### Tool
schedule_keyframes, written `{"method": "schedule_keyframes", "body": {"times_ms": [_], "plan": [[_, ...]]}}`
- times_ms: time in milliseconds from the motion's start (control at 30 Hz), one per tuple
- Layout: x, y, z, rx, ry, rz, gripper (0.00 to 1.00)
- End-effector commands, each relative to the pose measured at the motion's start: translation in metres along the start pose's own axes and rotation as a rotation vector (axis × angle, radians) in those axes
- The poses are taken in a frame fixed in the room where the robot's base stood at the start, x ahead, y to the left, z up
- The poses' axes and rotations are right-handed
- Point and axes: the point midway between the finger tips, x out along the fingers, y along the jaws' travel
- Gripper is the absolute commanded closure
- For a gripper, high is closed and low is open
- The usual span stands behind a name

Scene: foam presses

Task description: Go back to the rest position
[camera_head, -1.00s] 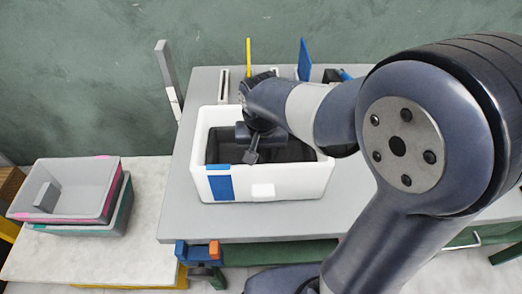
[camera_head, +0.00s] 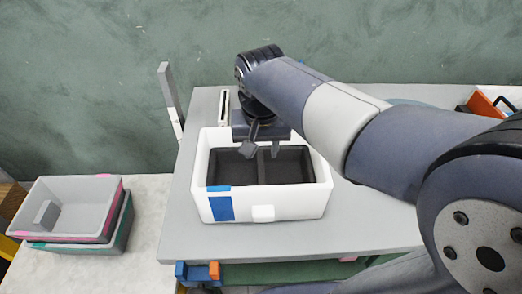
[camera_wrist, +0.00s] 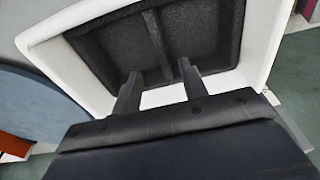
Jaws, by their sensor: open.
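My gripper (camera_head: 262,150) is open and empty above the back part of a white foam box (camera_head: 312,203) in the head view. Its two fingers (camera_wrist: 158,88) show apart in the wrist view, with nothing between them. The white box also shows in the wrist view (camera_wrist: 262,45). Its dark inside is split by a divider and looks empty. A blue patch and a small white tab are on the box's front. My arm reaches in from the right and hides part of the table behind the box.
The box stands on a grey table (camera_head: 375,225). Stacked grey and teal bins (camera_head: 75,205) sit on a lower pale surface (camera_head: 145,215) at left. A grey upright post (camera_head: 167,90) stands at the table's back left. An orange item (camera_head: 482,104) lies at the far right. Table right of the box is clear.

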Motion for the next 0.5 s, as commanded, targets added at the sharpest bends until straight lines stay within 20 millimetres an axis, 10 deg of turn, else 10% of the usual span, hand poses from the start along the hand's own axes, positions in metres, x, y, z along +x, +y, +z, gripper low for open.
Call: {"method": "schedule_keyframes", "body": {"times_ms": [500], "plan": [[0.033,0.0,0.001,0.0,-0.004,0.002,0.59]]}}
